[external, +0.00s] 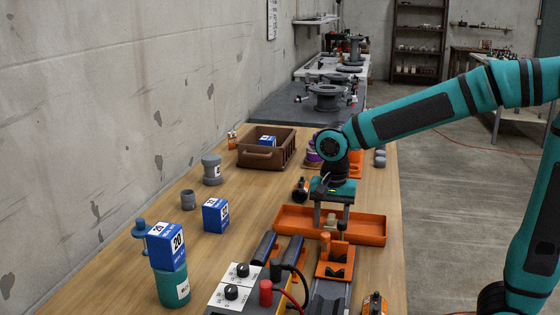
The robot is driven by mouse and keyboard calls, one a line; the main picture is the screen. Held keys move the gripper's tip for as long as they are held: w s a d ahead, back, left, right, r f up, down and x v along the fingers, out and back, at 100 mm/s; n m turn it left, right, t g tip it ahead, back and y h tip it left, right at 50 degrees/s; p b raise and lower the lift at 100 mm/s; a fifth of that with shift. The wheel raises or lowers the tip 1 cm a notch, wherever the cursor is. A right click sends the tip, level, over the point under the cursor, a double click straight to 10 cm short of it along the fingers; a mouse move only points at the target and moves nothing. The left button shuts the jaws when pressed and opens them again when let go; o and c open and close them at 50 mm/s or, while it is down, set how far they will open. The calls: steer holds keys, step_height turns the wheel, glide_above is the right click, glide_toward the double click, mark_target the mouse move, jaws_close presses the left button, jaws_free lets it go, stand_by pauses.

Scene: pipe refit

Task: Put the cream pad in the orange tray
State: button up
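The orange tray (365,233) is long and shallow and lies across the wooden bench, in the middle of the external view. My gripper (332,218) points down over the tray, its two grey fingers set wide apart. A small cream or tan piece (331,221), likely the cream pad, shows between and below the fingers, within the tray's outline. Gaps show on both sides of it, so the fingers do not appear to press on it. Its underside is hidden, and I cannot tell for sure whether it rests on the tray floor.
An orange fixture (336,262) stands just in front of the tray, beside a control box (238,287) with knobs and cables. A blue box (215,215), a teal canister (172,287) and a brown crate (256,158) stand to the left. Bare bench lies left of the tray.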

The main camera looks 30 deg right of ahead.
mark_target(332, 216)
steer(key=shift+r, duration=0.15)
step_height(332, 216, up, 12)
stand_by(0.7)
steer(key=w+d+r+n+t+y, duration=0.1)
steer(key=d+r+n+t+y, duration=0.3)
steer(key=d, duration=0.6)
steer(key=s+d+r+n+t+h, duration=0.2)
steer(key=s+d+r+t, duration=0.3)
steer(key=d+r+t, duration=0.1)
steer(key=s+d+r+n+t+h, duration=0.2)
steer(key=s+d+r+t, duration=0.3)
steer(key=d, duration=0.5)
step_height(332, 216, up, 3)
steer(key=shift+n+t, duration=0.5)
steer(key=shift+t, duration=0.7)
